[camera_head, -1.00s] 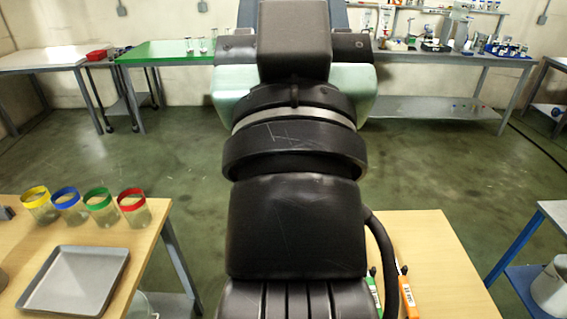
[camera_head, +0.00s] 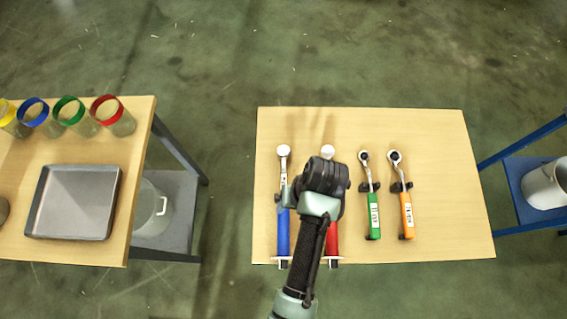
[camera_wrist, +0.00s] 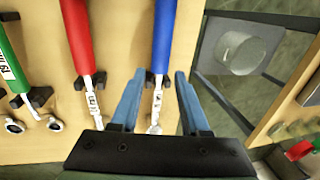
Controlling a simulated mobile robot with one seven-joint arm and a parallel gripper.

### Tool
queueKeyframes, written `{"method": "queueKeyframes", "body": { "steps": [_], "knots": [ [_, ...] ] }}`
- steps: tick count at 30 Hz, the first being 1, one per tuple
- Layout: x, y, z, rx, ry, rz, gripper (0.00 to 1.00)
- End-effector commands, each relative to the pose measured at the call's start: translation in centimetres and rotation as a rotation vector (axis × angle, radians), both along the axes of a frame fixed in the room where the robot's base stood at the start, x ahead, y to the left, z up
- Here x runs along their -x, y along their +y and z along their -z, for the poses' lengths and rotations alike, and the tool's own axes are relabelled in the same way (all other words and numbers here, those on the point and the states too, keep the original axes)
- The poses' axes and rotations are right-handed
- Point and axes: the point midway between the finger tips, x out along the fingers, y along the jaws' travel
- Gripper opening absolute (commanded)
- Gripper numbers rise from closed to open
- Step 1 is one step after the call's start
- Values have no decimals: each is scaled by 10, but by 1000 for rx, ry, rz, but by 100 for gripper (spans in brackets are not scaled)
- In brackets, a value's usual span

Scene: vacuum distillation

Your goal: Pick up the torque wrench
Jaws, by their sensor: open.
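Several wrenches lie side by side on a wooden table. In the head view these are a blue-handled wrench (camera_head: 283,233) at left, a red-handled one (camera_head: 332,240) partly behind my arm, a green-handled one (camera_head: 374,215) and an orange-handled one (camera_head: 407,216). In the wrist view, my gripper (camera_wrist: 159,76) is open and empty. The blue-handled wrench (camera_wrist: 163,40) runs between its two fingers, its metal shaft showing in the gap; I cannot tell the height above it. The red-handled wrench (camera_wrist: 79,40) and the green-handled one (camera_wrist: 12,60) lie to the left.
The wooden table (camera_head: 440,140) has bare room along its far and right sides. Black rests support the wrenches. A second table at left holds a grey tray (camera_head: 73,203) and several color-rimmed jars (camera_head: 115,118). A blue stand with a white bucket (camera_head: 546,186) is at right.

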Motion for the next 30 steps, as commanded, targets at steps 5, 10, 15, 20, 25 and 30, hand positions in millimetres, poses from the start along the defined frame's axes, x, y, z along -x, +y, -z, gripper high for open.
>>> {"method": "queueKeyframes", "body": {
  "steps": [5, 10, 15, 20, 25, 30],
  "knots": [
    [0, 5, 27, 1, -1, 1, 46],
    [-1, 7, 37, 2, -3, 1, 46],
    [-2, 11, 55, 2, -1, 1, 46],
    [-4, 16, 76, 2, -3, 1, 46],
    [-4, 18, 85, 3, -5, 1, 46],
    [-4, 18, 85, 3, -6, 1, 46]
  ]
}}
